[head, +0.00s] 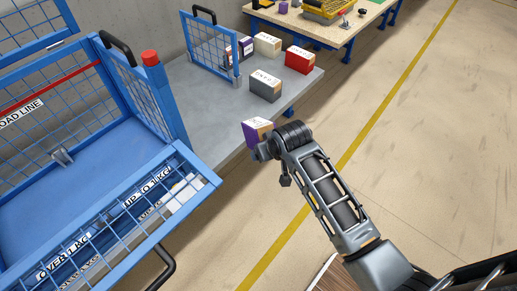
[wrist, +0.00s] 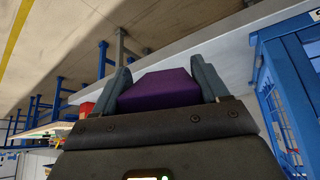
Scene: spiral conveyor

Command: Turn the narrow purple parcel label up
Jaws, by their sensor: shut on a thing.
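A purple parcel (head: 252,135) is held at the end of my arm in the head view, at the near edge of the grey table. Its purple side faces left, and a pale and tan face shows towards the upper right. In the wrist view the parcel (wrist: 160,90) shows plain purple faces between the two fingers. My gripper (head: 264,148) is shut on it, with one finger on each side in the wrist view. I cannot make out a label on it clearly; the gripper hides part of the parcel.
A blue mesh cage (head: 182,115) stands left. Open floor lies right.

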